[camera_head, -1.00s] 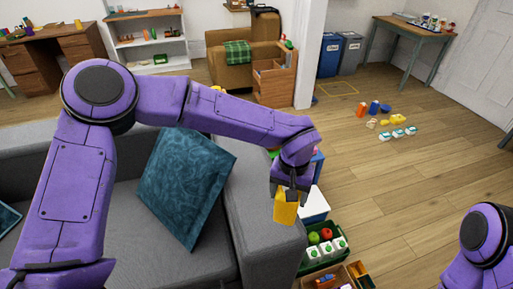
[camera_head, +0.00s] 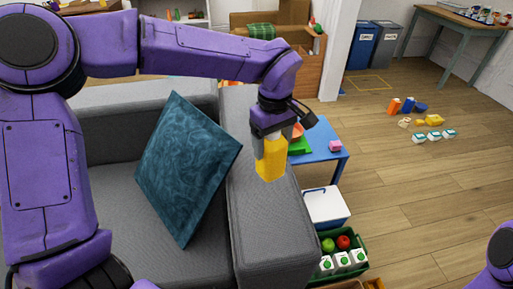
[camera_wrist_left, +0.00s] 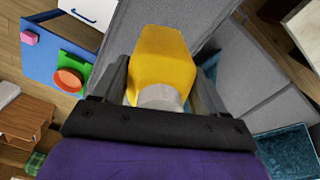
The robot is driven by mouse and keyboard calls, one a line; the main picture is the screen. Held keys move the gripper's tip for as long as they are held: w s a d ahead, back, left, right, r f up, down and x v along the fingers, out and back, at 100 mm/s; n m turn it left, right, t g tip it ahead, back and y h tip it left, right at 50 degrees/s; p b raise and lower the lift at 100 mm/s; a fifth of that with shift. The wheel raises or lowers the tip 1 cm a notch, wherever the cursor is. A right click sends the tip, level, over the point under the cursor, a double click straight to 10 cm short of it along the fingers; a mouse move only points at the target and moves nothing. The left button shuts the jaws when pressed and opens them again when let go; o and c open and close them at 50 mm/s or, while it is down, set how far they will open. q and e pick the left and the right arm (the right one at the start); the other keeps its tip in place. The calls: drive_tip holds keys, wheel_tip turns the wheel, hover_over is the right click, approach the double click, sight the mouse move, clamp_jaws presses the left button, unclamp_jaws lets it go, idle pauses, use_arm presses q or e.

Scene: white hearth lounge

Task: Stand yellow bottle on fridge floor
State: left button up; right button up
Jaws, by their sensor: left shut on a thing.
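The yellow bottle (camera_head: 271,160) is held in my left gripper (camera_head: 270,144), in front of the sofa arm in the head view. In the left wrist view the bottle (camera_wrist_left: 162,62) lies between the two fingers, its pale neck nearest the palm and its yellow body pointing away. My left gripper (camera_wrist_left: 160,85) is shut on it. In the head view the bottle looks close to upright, with its neck hidden by the gripper. Only a purple part of my right arm shows at the lower right, and its gripper is out of frame. I cannot make out a fridge for certain.
A grey sofa (camera_head: 262,225) with a teal cushion (camera_head: 187,165) lies below my left arm. Beyond its arm are a blue table (camera_head: 325,150), a white box with a blue-edged lid (camera_head: 326,206) and a green crate (camera_head: 360,241) of cartons and fruit.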

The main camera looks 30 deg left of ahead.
use_arm(q)
drive_tip(key=w+a+f, duration=0.7)
drive_tip(key=w+f, duration=0.1)
drive_tip(key=f, duration=0.3)
drive_tip(key=shift+w+a+f, duration=0.25)
drive_tip(key=shift+w+f, duration=0.05)
drive_tip(key=shift+f, duration=0.1)
drive_tip(key=shift+s+f, duration=0.1)
drive_tip(key=shift+f, duration=0.05)
drive_tip(key=o, duration=1.4)
